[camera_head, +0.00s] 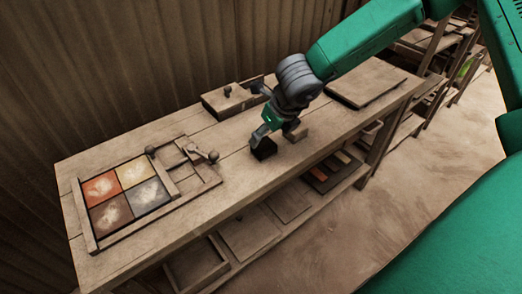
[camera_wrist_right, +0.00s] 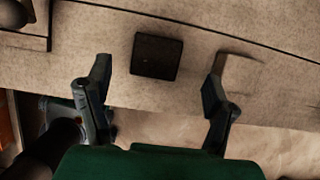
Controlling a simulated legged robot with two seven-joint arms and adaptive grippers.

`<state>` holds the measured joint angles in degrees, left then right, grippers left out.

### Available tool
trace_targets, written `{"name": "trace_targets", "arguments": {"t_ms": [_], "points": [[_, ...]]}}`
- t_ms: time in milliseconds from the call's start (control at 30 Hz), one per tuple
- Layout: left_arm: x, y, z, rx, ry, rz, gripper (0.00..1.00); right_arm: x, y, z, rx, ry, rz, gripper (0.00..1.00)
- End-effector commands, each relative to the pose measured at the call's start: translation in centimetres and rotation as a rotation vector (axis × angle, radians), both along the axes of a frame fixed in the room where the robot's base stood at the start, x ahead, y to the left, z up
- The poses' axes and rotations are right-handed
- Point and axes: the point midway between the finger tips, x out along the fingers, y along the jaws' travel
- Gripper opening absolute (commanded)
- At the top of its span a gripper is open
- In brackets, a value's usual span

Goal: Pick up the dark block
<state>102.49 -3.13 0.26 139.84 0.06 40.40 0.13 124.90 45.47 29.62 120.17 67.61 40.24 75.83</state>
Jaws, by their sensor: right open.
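The dark block (camera_head: 264,150) stands on the wooden table, near its front edge. In the right wrist view the dark block (camera_wrist_right: 156,56) shows as a nearly square dark top, ahead of and between the two fingertips. My right gripper (camera_head: 274,131) is over the block, pointing down. In the right wrist view my right gripper (camera_wrist_right: 157,80) has its fingers wide apart with nothing between them; I cannot tell the exact height of the tips above the table. My left gripper is not in view.
A small wooden block (camera_head: 299,134) is close to the right finger. A tray with four coloured tiles (camera_head: 90,226) and a wooden press frame (camera_head: 205,183) lie to the left. A lidded wooden box (camera_head: 228,101) stands behind, a flat board (camera_head: 366,86) to the right.

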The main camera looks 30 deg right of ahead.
Motion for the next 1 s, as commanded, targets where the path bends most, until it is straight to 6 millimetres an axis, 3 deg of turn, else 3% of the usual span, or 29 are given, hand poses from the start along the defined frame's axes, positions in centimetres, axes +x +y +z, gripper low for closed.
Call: {"name": "trace_targets", "arguments": {"t_ms": [167,433,767,800,933,1000], "points": [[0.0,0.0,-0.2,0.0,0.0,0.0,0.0,0.4,0.1,-1.1,0.0,0.0,0.002,0.76],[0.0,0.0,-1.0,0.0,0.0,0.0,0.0,1.6,0.9,-4.8,-0.003,0.001,0.002,0.76],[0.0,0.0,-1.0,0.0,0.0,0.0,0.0,1.9,0.9,-5.5,-0.001,-0.002,0.003,0.76],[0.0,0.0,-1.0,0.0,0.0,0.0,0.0,1.9,0.8,-5.5,0.0,-0.001,0.003,0.69],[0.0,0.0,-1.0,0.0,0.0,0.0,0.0,2.0,0.8,-5.5,0.0,-0.001,0.002,0.23],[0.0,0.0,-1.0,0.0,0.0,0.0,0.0,2.0,0.8,-5.5,0.0,-0.001,0.002,0.21]]}}
